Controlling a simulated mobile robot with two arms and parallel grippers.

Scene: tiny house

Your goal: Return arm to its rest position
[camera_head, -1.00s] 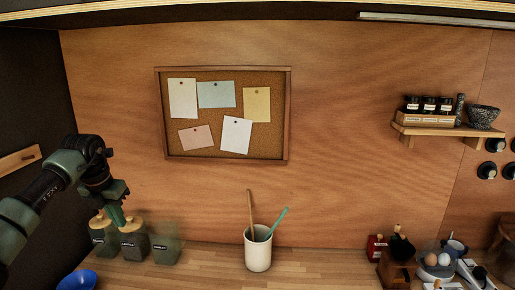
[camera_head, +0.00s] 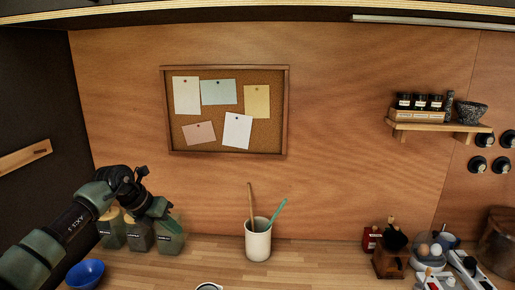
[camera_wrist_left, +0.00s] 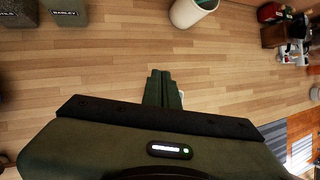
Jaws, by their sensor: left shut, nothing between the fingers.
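My left arm comes in from the left in the head view, bent at the wrist in front of the canisters. My left gripper (camera_head: 172,222) points down and to the right over the counter. In the left wrist view its two fingers (camera_wrist_left: 163,88) lie together, shut and empty, above bare wood. My right arm and gripper are not in view.
Labelled canisters (camera_head: 171,240) stand behind the arm. A blue bowl (camera_head: 86,274) is at the front left. A white utensil cup (camera_head: 258,243) stands right of the gripper. A round-rimmed thing (camera_head: 209,287) shows at the bottom edge. The middle counter (camera_head: 320,262) is clear.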

